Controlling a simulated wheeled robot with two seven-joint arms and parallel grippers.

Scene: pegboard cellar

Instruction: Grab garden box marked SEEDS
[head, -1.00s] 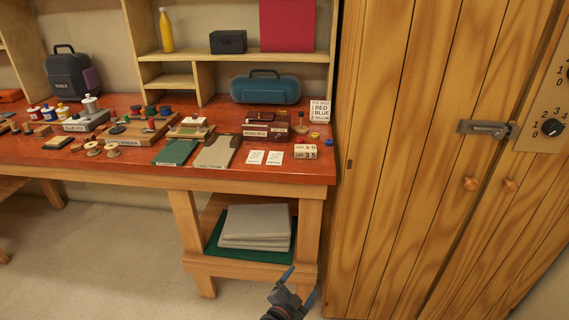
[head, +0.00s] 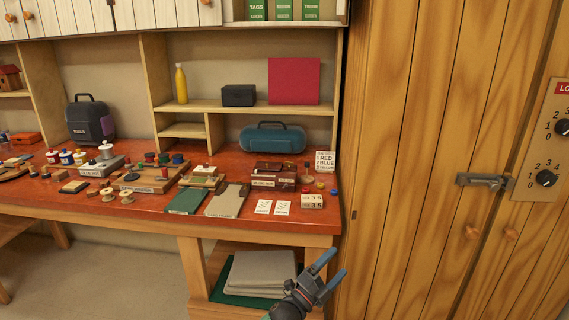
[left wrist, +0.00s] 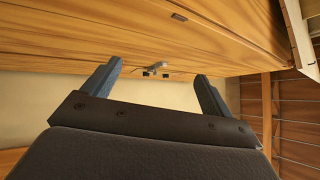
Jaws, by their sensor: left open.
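Three green garden boxes stand side by side on the top shelf, cut off by the upper edge of the head view. The left one reads TAGS (head: 257,9) and the right one reads TWINE (head: 311,9). The middle box (head: 284,9) has a small label that seems to read SEEDS. My left gripper (head: 330,272) is open and empty, low in front of the bench's right end, far below the boxes. In the left wrist view its two fingers (left wrist: 156,84) are spread, with wood panelling beyond. My right gripper is not in view.
A tall wooden cabinet (head: 430,140) with a latch (head: 484,180) stands at the right. The red bench top (head: 60,205) holds many small items, a teal case (head: 272,139) and a tools bag (head: 90,120). A lower shelf (head: 215,106) holds a yellow bottle (head: 181,84).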

